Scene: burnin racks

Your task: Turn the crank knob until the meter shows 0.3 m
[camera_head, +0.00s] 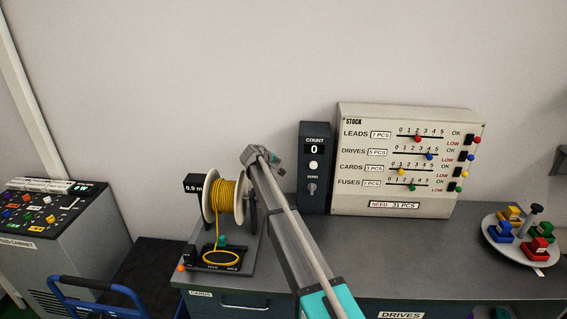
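The cable reel (225,203), wound with yellow cable, stands upright on a dark base at the left of the bench. The meter (194,184) at its left is a small black display that seems to read 0.9 m. A dark disc (252,212) shows at the reel's right side, partly covered by my arm. I cannot make out the crank knob; that side of the reel is largely behind my arm. My arm rises from the bottom middle to a joint just right of the reel's top. I cannot make out my gripper's fingers.
A loop of yellow cable (221,258) lies on the reel's base. A count box (314,168) showing 0 and a stock board (408,160) stand at the back. A round tray (520,257) with coloured blocks is at right. The bench (420,275) is clear between.

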